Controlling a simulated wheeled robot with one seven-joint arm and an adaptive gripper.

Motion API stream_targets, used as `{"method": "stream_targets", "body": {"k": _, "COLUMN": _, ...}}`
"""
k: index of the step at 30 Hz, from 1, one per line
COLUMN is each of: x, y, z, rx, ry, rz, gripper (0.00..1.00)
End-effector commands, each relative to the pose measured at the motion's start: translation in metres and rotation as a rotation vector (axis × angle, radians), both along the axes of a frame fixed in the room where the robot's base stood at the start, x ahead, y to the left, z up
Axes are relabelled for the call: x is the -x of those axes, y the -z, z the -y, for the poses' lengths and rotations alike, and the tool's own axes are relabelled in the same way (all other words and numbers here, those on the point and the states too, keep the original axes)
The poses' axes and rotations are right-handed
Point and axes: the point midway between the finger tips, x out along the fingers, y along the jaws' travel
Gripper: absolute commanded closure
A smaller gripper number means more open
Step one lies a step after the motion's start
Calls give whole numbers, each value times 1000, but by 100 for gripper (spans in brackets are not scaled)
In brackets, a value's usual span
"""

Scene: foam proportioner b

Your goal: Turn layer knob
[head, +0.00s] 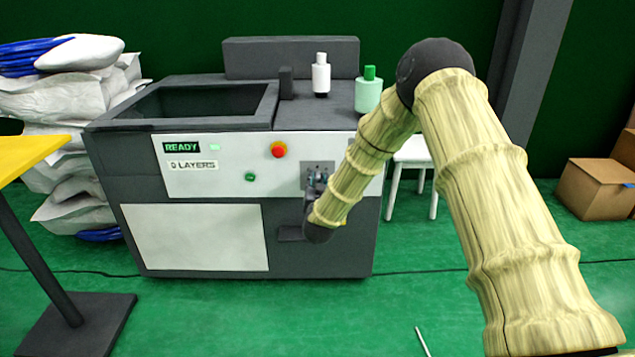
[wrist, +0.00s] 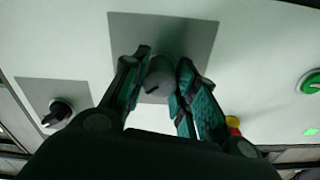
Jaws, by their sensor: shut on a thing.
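A grey knob (wrist: 160,76) sits on a dark grey square plate (wrist: 196,38) on the machine's white front panel. My gripper (wrist: 160,88) has its two fingers on either side of the knob and is shut on it. In the head view my gripper (head: 317,182) is at the right part of the panel, where my arm and fingers hide the knob. A label reading "0 LAYERS" (head: 194,165) is on the panel under a green "READY" display (head: 181,147). No lettering by the held knob is readable.
A second, black knob (wrist: 60,111) on its own plate is left in the wrist view. A red stop button (head: 278,150) and green button (head: 250,177) are on the panel. Two bottles (head: 368,90) stand on top. A yellow-topped stand (head: 40,155) is at left; the front floor is mostly clear.

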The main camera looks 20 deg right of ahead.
Motion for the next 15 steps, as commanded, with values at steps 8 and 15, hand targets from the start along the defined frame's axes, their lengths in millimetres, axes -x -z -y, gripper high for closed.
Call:
{"method": "stream_targets", "body": {"k": 8, "x": 0, "y": -1, "z": 1, "rx": 0, "ry": 3, "rz": 3, "gripper": 96}}
{"method": "stream_targets", "body": {"k": 15, "x": 0, "y": -1, "z": 1, "rx": 0, "ry": 1, "rz": 2, "gripper": 49}}
